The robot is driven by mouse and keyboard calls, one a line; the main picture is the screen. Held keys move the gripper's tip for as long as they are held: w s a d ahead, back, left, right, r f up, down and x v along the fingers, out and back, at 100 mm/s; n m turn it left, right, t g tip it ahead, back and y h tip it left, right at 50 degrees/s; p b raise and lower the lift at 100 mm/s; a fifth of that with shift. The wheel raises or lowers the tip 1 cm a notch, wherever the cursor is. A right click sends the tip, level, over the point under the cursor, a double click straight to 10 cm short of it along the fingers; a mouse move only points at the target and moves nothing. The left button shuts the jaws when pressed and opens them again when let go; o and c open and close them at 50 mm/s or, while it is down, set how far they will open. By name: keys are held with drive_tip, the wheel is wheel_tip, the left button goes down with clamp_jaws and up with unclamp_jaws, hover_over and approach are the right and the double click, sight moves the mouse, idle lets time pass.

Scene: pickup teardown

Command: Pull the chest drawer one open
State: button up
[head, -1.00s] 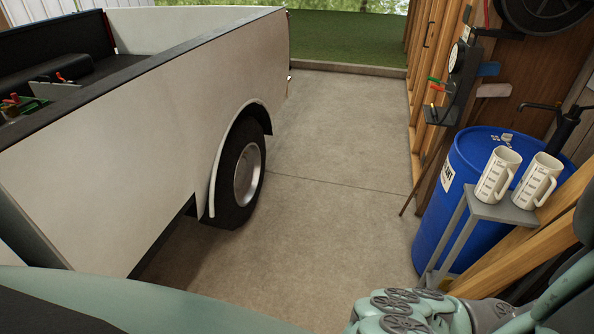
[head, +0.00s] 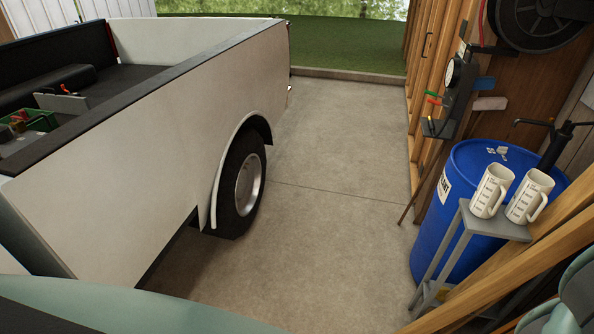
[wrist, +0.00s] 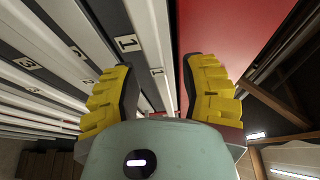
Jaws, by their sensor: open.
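My gripper (wrist: 160,88) shows in the wrist view with its two yellow-padded fingers apart and nothing between them. Beyond the fingers is the chest, with a red panel (wrist: 222,28) and several grey drawer fronts seen at a steep tilt. Drawer one (wrist: 132,50) carries a label reading 1 and lies just beyond and left of the gap between the fingers. Drawers labelled 2 (wrist: 78,52) and 3 (wrist: 27,62) are further left. I cannot tell whether the fingers touch the chest. The head view shows neither the chest nor my gripper's fingers.
In the head view a white pickup (head: 120,150) stands at left, with clear concrete floor (head: 320,170) beside it. At right are a blue barrel (head: 440,225), a small grey stand (head: 500,222) with two measuring jugs (head: 492,190), and wooden wall framing.

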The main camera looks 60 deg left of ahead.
drive_tip(key=shift+x, duration=0.85)
clamp_jaws()
